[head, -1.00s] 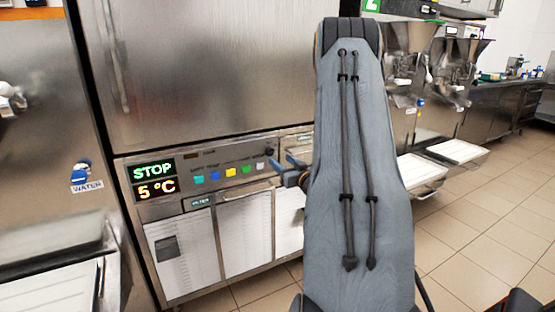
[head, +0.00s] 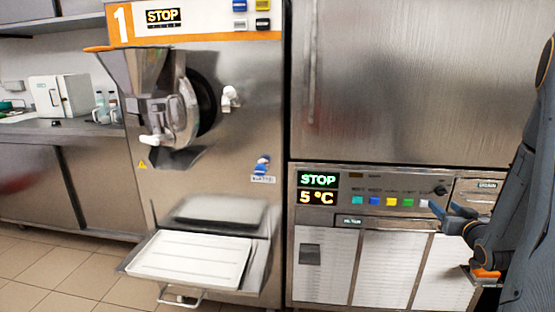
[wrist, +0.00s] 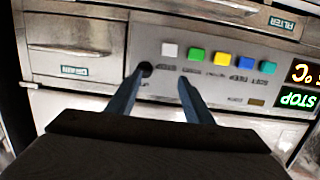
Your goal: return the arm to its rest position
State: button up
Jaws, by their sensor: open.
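My gripper (head: 437,210) is at the right of the head view, in front of the right end of the control panel (head: 345,200). Its two blue fingers are apart with nothing between them. In the wrist view my gripper (wrist: 158,80) shows its fingers spread before the panel, which appears upside down. One fingertip is close to the black knob (wrist: 145,69); I cannot tell whether they touch. The knob also shows in the head view (head: 440,190). My arm fills the right edge of the head view, and its upper part is cut off.
The panel's display (head: 317,189) reads STOP and 5 °C. Batch freezer 1 (head: 255,130) stands to the left, its white-topped shelf (head: 190,257) jutting forward. A steel counter (head: 60,130) is further left. Tiled floor (head: 60,265) is free at the lower left.

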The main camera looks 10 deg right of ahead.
jog(key=s+a+r+n+g+y+p, duration=0.15)
jog(key=a+g, duration=0.25)
jog(key=a, duration=0.6)
jog(key=s+a+r+m+g+p, duration=0.1)
jog(key=s+a+g+p, duration=0.2)
jog(key=a, duration=0.7)
jog(key=s+a+r+n+g+y+p, duration=0.1)
jog(key=s+a+g, duration=0.3)
jog(key=s+a, duration=0.6)
jog(key=s+a+r+n+g+y+p, duration=0.1)
jog(key=s+a+g, duration=0.4)
jog(key=s+a, duration=0.5)
jog(key=s+r+p, duration=0.1)
jog(key=s+r, duration=0.1)
jog(key=s, duration=0.2)
jog(key=shift+s+a+r, duration=0.25)
jog(key=shift+y, duration=0.25)
